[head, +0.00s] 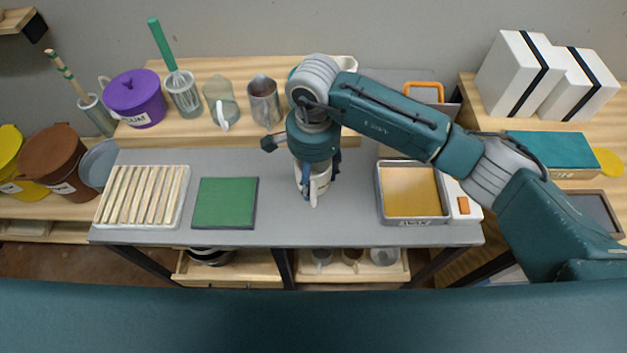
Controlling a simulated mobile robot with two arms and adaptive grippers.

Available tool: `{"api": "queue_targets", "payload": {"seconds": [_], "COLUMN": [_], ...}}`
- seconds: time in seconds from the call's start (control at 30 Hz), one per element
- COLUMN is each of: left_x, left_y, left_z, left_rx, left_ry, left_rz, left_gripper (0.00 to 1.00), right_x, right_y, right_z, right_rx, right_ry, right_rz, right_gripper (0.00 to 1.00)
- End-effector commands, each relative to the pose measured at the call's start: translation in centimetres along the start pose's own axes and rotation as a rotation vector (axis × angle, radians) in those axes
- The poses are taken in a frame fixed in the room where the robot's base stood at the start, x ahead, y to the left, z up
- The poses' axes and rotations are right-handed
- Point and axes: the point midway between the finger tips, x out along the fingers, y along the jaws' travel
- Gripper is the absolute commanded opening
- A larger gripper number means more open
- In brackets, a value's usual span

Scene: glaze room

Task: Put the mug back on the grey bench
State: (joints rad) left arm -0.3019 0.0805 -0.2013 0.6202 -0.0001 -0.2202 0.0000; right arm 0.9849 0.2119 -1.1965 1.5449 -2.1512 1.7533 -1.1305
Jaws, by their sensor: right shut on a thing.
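The white mug (323,184) is over the middle of the grey bench (345,222) in the head view. My right gripper (309,184) comes down from above and is shut on the mug. The gripper and wrist hide the mug's top and part of its side. I cannot tell whether the mug's base touches the bench top. My left gripper is not in view.
A green mat (225,203) and a slatted rack (143,196) lie on the bench at left. A tray of amber glaze (411,192) is at right. A pale jug (221,103) and a metal pitcher (264,101) stand on the back shelf. The bench's front middle is clear.

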Motion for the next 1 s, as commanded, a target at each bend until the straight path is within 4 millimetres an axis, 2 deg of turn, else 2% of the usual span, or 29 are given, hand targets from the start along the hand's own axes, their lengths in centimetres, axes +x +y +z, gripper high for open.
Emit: {"api": "queue_targets", "payload": {"seconds": [0.23, 0.63, 0.67, 0.73, 0.77, 1.0], "left_x": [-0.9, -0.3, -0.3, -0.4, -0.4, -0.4], "left_y": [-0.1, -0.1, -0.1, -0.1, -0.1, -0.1], "left_z": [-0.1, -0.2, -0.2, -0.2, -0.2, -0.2], "left_rx": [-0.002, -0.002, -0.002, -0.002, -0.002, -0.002], "left_ry": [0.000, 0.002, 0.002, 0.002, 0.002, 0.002], "left_rz": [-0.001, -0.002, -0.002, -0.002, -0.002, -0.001], "left_gripper": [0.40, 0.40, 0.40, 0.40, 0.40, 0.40], "right_x": [3.4, 4.1, 4.1, 4.0, 4.0, 4.0], "right_y": [0.1, 0.0, 0.0, 0.1, 0.1, 0.1], "right_z": [0.1, -0.1, 0.0, 0.0, 0.0, 0.0], "right_rx": [-0.001, -0.001, -0.001, -0.001, -0.001, -0.001], "right_ry": [-0.001, 0.002, 0.001, 0.001, 0.001, 0.001], "right_rz": [0.002, 0.000, 0.001, 0.001, 0.001, 0.001], "right_gripper": [0.10, 0.10, 0.58, 0.72, 0.75, 0.75]}}
